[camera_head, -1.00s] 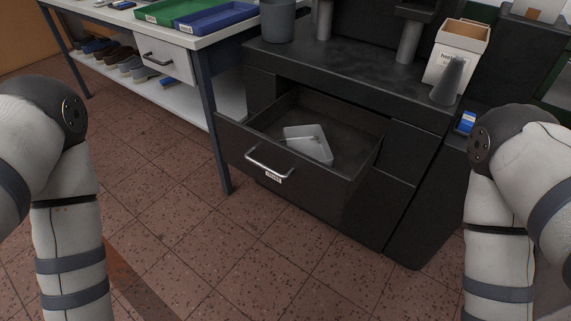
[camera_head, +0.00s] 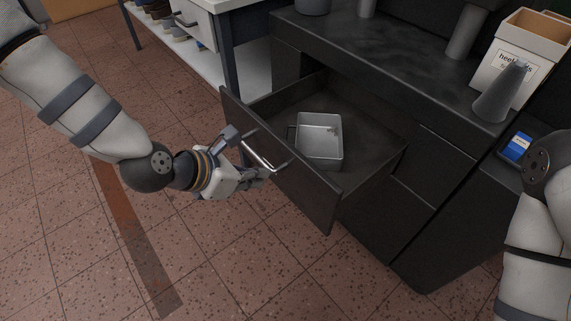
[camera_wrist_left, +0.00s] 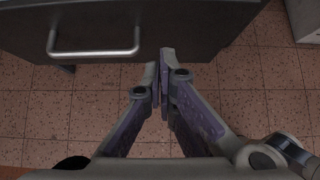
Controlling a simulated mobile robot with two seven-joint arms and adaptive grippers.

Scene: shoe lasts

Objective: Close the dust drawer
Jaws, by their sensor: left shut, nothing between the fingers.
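The dust drawer (camera_head: 300,185) is pulled out of the black machine cabinet, with a silver bar handle (camera_head: 258,152) on its front. A grey metal pan (camera_head: 320,138) lies inside it. My left gripper (camera_head: 268,173) is shut and empty, just in front of the drawer front, close to the handle; I cannot tell whether it touches. In the left wrist view the shut fingertips (camera_wrist_left: 164,62) are beside the handle (camera_wrist_left: 95,52), to its right, and nothing is between them. My right gripper is out of view; only part of my right arm shows at the right edge.
The machine top (camera_head: 390,50) carries grey posts, a cone and a cardboard box (camera_head: 525,55). A blue item (camera_head: 517,148) sits on a ledge at right. A white workbench (camera_head: 215,12) stands at the back left. The tiled floor (camera_head: 230,260) before the drawer is clear.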

